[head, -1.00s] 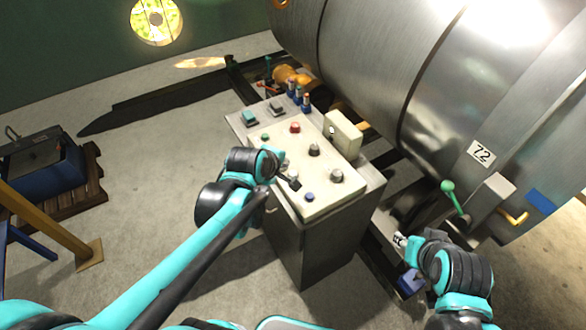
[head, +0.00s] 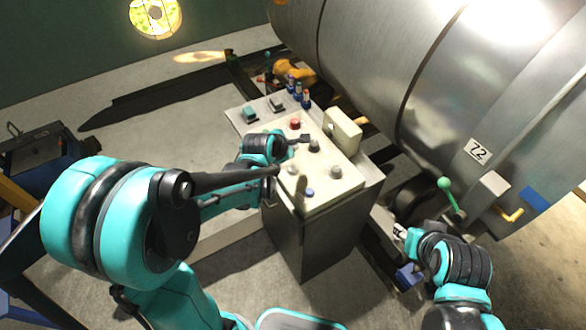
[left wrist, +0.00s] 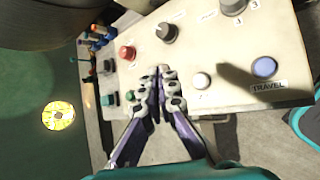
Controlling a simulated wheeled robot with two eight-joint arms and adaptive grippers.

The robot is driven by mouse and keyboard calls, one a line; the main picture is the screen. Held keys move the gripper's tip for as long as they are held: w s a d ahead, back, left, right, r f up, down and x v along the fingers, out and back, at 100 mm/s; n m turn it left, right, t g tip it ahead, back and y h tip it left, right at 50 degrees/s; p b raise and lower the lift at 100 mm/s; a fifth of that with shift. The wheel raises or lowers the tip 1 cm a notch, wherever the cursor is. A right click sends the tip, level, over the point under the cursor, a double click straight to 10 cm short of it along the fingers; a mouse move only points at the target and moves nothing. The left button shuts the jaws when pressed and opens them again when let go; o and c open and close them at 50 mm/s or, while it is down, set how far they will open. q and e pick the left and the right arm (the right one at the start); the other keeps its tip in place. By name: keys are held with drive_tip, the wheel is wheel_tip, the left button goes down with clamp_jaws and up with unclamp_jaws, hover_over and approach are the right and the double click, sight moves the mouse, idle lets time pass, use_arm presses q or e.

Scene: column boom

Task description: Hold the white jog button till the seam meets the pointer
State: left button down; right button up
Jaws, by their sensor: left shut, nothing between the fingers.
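The white jog button (left wrist: 201,81) is on the pale panel of the control console (head: 320,185), left of the blue TRAVEL button (left wrist: 264,67) in the left wrist view. My left gripper (left wrist: 163,76) is shut and empty, left of the white button and apart from it. In the head view the left gripper (head: 303,138) is over the panel near the red button (head: 295,124) and black knob (head: 314,145). The big metal drum (head: 390,60) lies behind the console; I cannot tell its seam or pointer for sure. My right gripper (head: 400,232) is low at the right, its jaws too small to read.
A cream box (head: 342,128) stands up from the panel's right edge. A grey knob (head: 335,172) and green buttons (head: 250,113) are also there. A green-knobbed lever (head: 446,184) is by the drum. Floor left of the console is open.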

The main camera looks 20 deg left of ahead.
sight(292, 170)
use_arm(q)
drive_tip(key=shift+f+b, duration=3.55)
drive_tip(key=shift+f, duration=0.8)
drive_tip(key=shift+f, duration=0.1)
drive_tip(key=shift+f+b, duration=0.25)
drive_tip(key=shift+b, duration=0.15)
drive_tip(key=shift+f+b, duration=0.5)
drive_tip(key=shift+f, duration=0.05)
idle(2.6)
